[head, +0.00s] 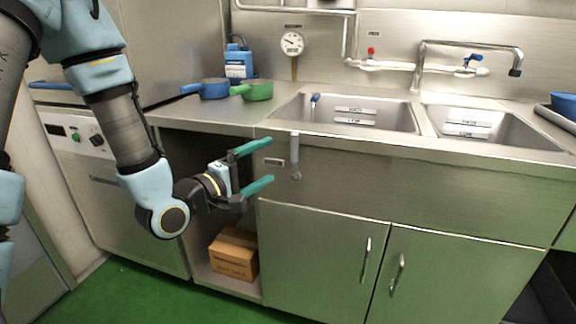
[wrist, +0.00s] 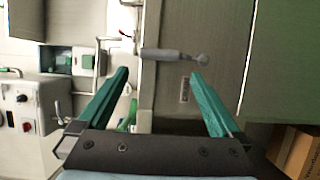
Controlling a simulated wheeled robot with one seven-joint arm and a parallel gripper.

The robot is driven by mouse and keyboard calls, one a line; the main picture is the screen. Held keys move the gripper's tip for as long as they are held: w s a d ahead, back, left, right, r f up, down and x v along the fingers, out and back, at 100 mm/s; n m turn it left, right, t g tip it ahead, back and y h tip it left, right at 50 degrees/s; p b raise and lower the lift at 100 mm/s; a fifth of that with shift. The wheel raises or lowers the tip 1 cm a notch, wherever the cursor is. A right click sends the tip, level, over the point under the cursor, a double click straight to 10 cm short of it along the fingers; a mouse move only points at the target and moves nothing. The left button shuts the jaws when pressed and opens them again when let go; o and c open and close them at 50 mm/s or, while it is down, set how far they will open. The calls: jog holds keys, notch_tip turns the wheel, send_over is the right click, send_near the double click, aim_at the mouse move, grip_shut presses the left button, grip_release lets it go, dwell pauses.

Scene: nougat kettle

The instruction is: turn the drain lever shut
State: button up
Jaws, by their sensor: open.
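The grey drain lever (head: 295,152) hangs straight down on the front of the sink unit, just under the counter edge, with a rounded lower end. My gripper (head: 271,161) is open, with its two teal fingers one above the other, just left of the lever in the head view. In the wrist view the lever (wrist: 172,54) lies across the picture just beyond the open fingertips of my gripper (wrist: 160,73). Nothing is between the fingers, and I see no contact with the lever.
A small label plate (head: 274,162) sits left of the lever. Two sink basins (head: 350,115) are above. A blue pan (head: 214,89) and a green pan (head: 258,91) stand on the counter. A cardboard box (head: 234,255) is in the open bay below. The green floor in front is clear.

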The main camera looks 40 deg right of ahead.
aim_at(292, 149)
jog(key=d, duration=0.2)
jog(key=w+d, duration=0.1)
jog(key=d, duration=0.5)
jog(key=shift+w+d+p, duration=0.15)
jog(key=shift+w+p, duration=0.05)
jog(key=shift+p, duration=0.15)
jog(key=shift+c, duration=0.2)
grip_shut()
